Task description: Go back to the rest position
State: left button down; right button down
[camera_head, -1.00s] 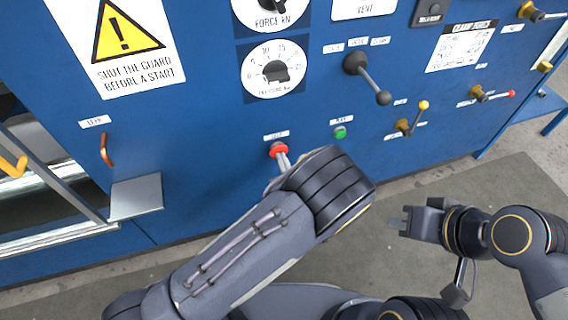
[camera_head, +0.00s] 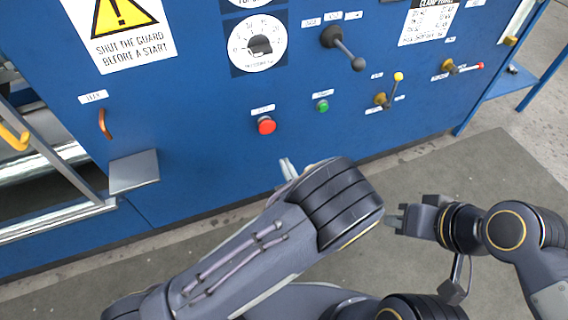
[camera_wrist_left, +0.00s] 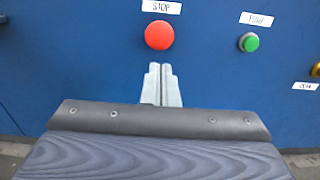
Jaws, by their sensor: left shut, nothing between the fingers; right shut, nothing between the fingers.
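My left gripper (camera_head: 287,168) is shut and empty in the head view, just below and apart from the red stop button (camera_head: 266,125). In the left wrist view its two fingers (camera_wrist_left: 161,84) lie together, with the red button (camera_wrist_left: 159,35) above their tips. My right gripper (camera_head: 394,219) is at the right, over the floor, away from the panel, shut with nothing in it. My left forearm covers part of the floor in the middle.
A grey shelf (camera_head: 134,171) juts out at the left. The floor (camera_head: 460,180) at the right is clear.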

pick_arm(q)
jog(key=shift+s+d, duration=0.2)
jog(key=shift+s, duration=0.35)
pick_arm(e)
jog(key=shift+s+d, duration=0.1)
jog(key=shift+s, duration=0.4)
